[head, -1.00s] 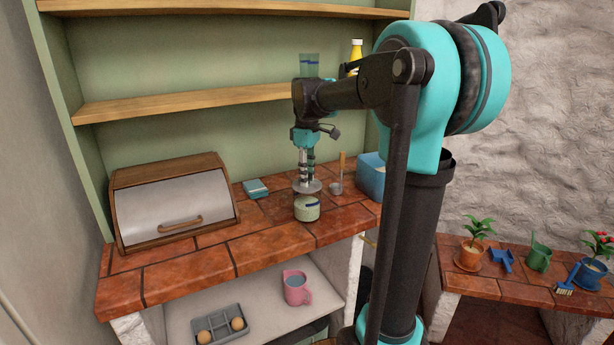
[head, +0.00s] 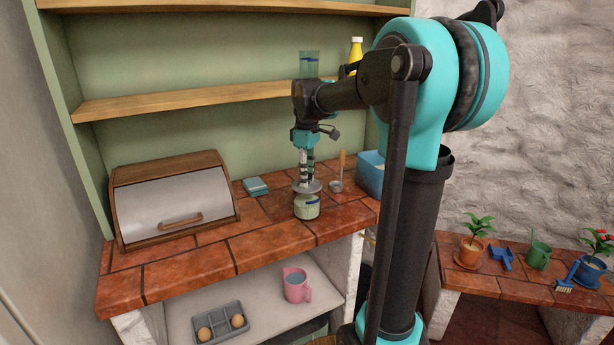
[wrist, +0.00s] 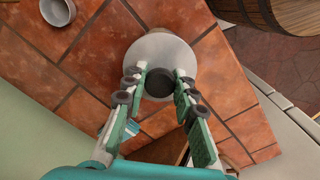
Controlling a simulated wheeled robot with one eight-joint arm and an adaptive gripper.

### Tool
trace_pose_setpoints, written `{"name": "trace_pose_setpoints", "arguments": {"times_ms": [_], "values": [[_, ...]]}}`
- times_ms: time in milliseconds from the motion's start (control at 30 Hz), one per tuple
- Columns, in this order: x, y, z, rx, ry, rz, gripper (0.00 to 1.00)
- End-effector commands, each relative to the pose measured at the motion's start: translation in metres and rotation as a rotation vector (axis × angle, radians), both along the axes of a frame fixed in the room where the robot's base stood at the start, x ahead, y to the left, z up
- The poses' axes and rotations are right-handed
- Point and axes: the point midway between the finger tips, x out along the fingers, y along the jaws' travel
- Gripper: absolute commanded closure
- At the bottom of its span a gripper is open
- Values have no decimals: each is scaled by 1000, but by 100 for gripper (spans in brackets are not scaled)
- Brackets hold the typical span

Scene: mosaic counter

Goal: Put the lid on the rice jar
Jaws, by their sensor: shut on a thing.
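The rice jar (head: 306,208) stands upright on the tiled counter, a short clear jar with pale green-white contents and a blue mark. The lid (head: 313,186) is a pale grey disc held level directly over the jar's mouth. It also shows in the wrist view (wrist: 160,45), with a dark round knob (wrist: 159,83) in its middle. My gripper (head: 306,180) points straight down and is shut on the lid's knob, with one finger on each side. I cannot tell whether lid and rim touch.
A ladle (head: 337,183) and a blue bin (head: 370,176) are close on the right. A teal box (head: 255,187) lies behind to the left, and a wooden bread box (head: 172,205) stands farther left. The counter in front of the jar is clear.

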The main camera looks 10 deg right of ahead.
Motion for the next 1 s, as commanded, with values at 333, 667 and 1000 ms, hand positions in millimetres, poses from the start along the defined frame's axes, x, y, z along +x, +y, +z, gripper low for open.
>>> {"name": "trace_pose_setpoints", "arguments": {"times_ms": [333, 667, 1000], "values": [[0, 0, 0, 0, 0, 0, 62], [0, 0, 0, 0, 0, 0, 48], [0, 0, 0, 0, 0, 0, 28]]}}
